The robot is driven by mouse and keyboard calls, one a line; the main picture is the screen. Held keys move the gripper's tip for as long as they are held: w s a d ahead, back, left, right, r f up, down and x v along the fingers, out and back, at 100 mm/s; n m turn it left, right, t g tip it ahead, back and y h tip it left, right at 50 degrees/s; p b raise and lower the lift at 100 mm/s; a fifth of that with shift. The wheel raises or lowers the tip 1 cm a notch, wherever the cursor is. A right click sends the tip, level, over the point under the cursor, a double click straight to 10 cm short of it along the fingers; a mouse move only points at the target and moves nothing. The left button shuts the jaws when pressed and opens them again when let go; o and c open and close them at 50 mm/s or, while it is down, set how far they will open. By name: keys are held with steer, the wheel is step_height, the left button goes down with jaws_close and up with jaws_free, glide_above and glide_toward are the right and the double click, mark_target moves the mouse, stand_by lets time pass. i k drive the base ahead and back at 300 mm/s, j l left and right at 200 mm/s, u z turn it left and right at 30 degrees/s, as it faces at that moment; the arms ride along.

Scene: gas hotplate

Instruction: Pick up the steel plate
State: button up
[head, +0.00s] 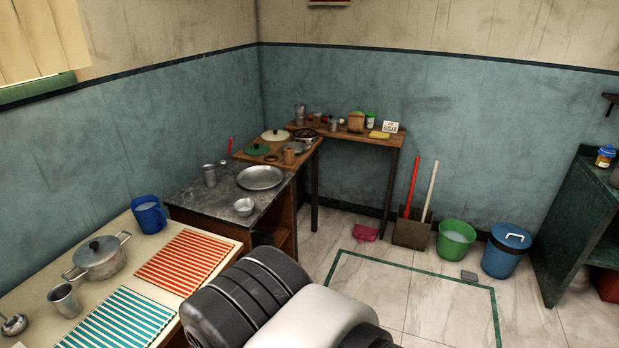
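A large round steel plate (260,178) lies flat on the dark stone-topped counter (188,194), left of the picture's centre, with nothing on it. A smaller metal dish (299,147) shows behind it on the wooden table, partly hidden by other items. My gripper is not in view. Only a dark ribbed and white part of my own body shows at the bottom centre, well in front of the plate and apart from it.
Metal cups (209,175) and a small metal bowl (244,207) stand near the plate. The wooden table (315,146) behind is crowded. A cream table (133,229) at left holds a lidded pot (100,258), a blue mug (149,214) and striped mats.

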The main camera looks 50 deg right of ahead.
mark_target(257, 178)
steer(key=z, duration=1.2)
steer(key=u, duration=0.5)
steer(key=i+l+u, duration=0.6)
steer(key=l, duration=0.3)
steer(key=i+l+u, duration=0.4)
steer(key=l, duration=0.4)
steer(key=i+l+u, duration=0.2)
steer(key=l, duration=0.25)
steer(key=i+l, duration=0.1)
steer(key=l, duration=0.3)
steer(key=i+l, duration=0.15)
steer(key=l, duration=0.2)
steer(key=i+l, duration=0.1)
steer(key=l, duration=0.3)
steer(key=i+l, duration=0.1)
steer(key=l, duration=0.25)
steer(key=i+l, duration=0.15)
steer(key=l, duration=0.25)
steer(key=i+l, duration=0.1)
steer(key=l, duration=0.25)
steer(key=u, duration=0.05)
